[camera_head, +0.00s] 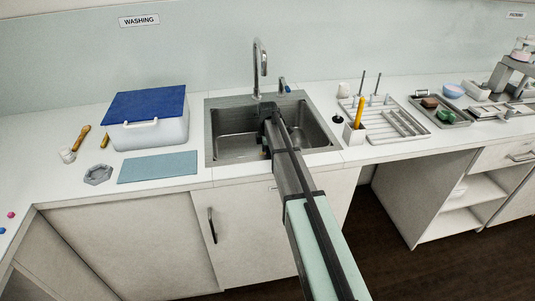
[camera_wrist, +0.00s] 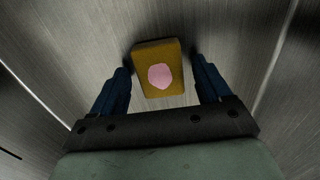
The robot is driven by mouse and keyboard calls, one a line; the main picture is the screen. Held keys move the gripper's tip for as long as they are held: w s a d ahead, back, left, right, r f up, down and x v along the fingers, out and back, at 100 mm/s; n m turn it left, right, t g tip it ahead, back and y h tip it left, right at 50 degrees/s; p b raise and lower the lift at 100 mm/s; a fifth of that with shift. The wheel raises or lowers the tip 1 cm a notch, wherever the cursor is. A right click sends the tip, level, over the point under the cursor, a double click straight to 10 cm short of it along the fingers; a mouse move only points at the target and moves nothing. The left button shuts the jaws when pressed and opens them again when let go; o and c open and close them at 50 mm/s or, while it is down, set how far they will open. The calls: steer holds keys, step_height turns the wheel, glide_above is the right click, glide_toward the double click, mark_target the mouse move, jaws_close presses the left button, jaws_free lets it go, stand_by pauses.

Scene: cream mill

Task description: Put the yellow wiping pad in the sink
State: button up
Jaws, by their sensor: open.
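The yellow wiping pad (camera_wrist: 172,87) shows in the wrist view, with a pink roundish patch (camera_wrist: 160,77) on its upper face. Brushed steel surrounds it, and it appears to lie on the sink floor, though its exact height is hard to tell. My gripper (camera_wrist: 160,66) is open, with one blue finger on each side of the pad and a visible gap at both sides. In the head view my gripper (camera_head: 266,146) reaches down into the steel sink (camera_head: 232,148), and my arm hides part of the basin. I cannot make out the pad clearly there.
A tap (camera_head: 258,70) stands behind the sink. To the left are a white box with a blue lid (camera_head: 148,104) and a flat blue-green mat (camera_head: 158,168). To the right are a holder with a yellow item (camera_head: 359,112) and a drying rack (camera_head: 395,122).

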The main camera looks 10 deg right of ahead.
step_height(320, 180, up, 12)
stand_by(0.6)
steer(key=shift+r, duration=0.1)
